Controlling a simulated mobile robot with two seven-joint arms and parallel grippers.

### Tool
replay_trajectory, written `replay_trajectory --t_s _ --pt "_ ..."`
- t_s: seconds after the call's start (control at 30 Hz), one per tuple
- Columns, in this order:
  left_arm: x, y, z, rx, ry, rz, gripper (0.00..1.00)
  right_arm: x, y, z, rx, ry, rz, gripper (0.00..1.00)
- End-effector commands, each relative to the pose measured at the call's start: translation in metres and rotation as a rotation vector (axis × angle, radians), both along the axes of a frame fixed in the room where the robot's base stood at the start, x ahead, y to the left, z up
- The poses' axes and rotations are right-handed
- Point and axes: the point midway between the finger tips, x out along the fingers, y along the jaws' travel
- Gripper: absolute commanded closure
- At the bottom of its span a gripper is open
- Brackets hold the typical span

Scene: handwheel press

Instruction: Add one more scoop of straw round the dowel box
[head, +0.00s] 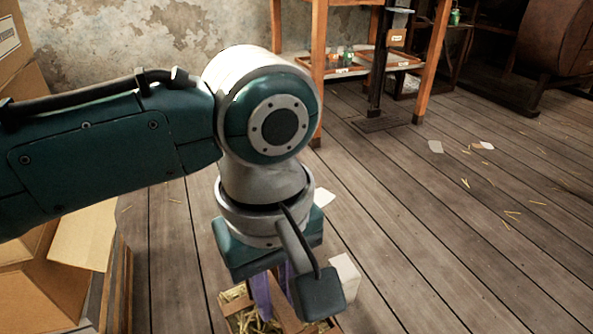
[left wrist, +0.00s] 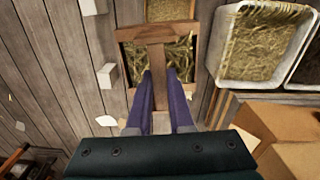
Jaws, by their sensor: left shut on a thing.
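A wooden crate (left wrist: 123,35) with straw (left wrist: 180,55) on both sides of a narrow wooden piece (left wrist: 157,62) lies ahead of my left gripper (left wrist: 159,78) in the left wrist view. The purple fingers are shut on a wooden thing at the near end of that piece. I cannot tell whether it is the dowel box or a scoop's handle. In the head view the crate (head: 232,306) shows at the bottom, partly hidden by my left wrist, with the purple fingers (head: 268,292) above it. My right gripper is not in view.
A white tub (left wrist: 228,73) of straw stands right of the crate in the left wrist view. Cardboard boxes (left wrist: 285,125) are nearby. A white block (head: 345,270) stands beside the crate. Loose straw and paper scraps (head: 436,147) lie on the otherwise open plank floor (head: 450,240).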

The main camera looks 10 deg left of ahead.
Motion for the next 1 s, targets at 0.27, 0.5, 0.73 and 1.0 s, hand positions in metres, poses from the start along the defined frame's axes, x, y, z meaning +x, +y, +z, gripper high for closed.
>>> replay_trajectory --t_s 0.27,0.5,0.73,1.0 --pt "-0.031 -0.02 -0.162 0.001 0.007 0.114 1.0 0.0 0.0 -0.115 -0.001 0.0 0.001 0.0" --pt "-0.058 -0.033 -0.255 0.001 0.005 0.191 1.0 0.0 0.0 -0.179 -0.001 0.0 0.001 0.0" --pt "-0.07 -0.039 -0.289 0.002 0.003 0.224 1.0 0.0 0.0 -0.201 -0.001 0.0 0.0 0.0" --pt "-0.067 -0.035 -0.297 -0.027 0.031 0.229 1.0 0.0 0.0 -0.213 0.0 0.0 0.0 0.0"
